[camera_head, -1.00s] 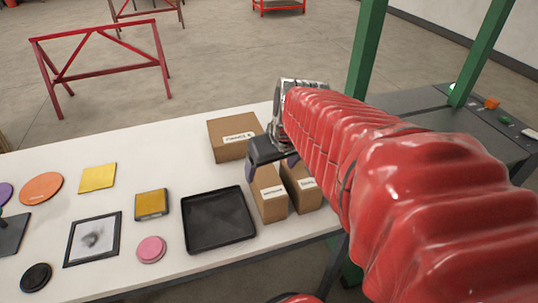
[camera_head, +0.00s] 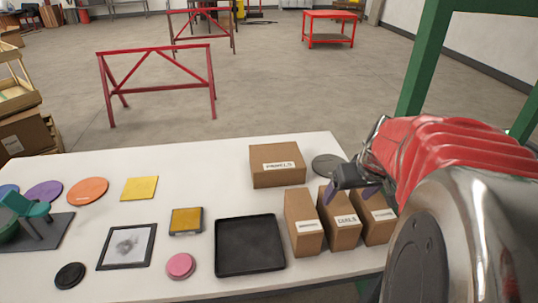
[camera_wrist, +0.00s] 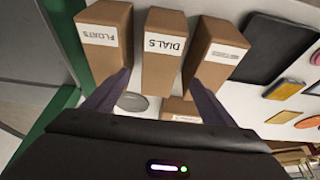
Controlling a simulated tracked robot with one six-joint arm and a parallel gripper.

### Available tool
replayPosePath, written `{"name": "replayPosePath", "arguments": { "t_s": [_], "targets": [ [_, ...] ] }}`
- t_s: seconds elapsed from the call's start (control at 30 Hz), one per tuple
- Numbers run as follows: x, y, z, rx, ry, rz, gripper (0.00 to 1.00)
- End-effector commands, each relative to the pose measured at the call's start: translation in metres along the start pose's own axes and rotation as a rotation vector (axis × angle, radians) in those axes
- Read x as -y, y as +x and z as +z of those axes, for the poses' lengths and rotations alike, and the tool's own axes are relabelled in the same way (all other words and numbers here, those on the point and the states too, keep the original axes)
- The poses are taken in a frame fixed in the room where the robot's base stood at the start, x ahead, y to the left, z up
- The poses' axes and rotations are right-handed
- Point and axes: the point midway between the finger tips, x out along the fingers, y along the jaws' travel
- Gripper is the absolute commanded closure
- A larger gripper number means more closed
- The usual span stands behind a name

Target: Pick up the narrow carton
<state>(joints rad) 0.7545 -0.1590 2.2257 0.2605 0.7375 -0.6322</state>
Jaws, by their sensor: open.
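Three tall brown cartons stand side by side near the table's right edge. The left one (camera_head: 303,220) has a label too small to read for sure. The middle one (camera_head: 340,215) reads DIALS, and the right one (camera_head: 378,215) reads FLOATS in the wrist view (camera_wrist: 103,45). I cannot tell for sure which is the narrow carton. My gripper (camera_head: 352,193) is open and empty at the top of the DIALS carton. In the wrist view the DIALS carton (camera_wrist: 166,60) shows between the two spread fingers, with neighbouring cartons close on both sides.
A wider carton (camera_head: 278,170) and a grey disc (camera_head: 328,165) lie behind. A black tray (camera_head: 249,246) is left of the cartons. Discs, a picture frame (camera_head: 127,247) and yellow squares cover the left table. A green post (camera_head: 424,60) rises beyond my arm.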

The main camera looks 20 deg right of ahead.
Motion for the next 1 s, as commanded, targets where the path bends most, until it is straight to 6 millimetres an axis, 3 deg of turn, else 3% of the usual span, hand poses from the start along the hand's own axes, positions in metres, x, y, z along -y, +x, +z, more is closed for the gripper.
{"name": "replayPosePath", "arguments": {
  "t_s": [0.6, 1.0],
  "targets": [
    [0.001, 0.074, 0.001, 0.002, -0.002, -0.001, 0.22],
    [0.001, 0.079, 0.000, 0.001, -0.001, -0.001, 0.22]
  ]
}}
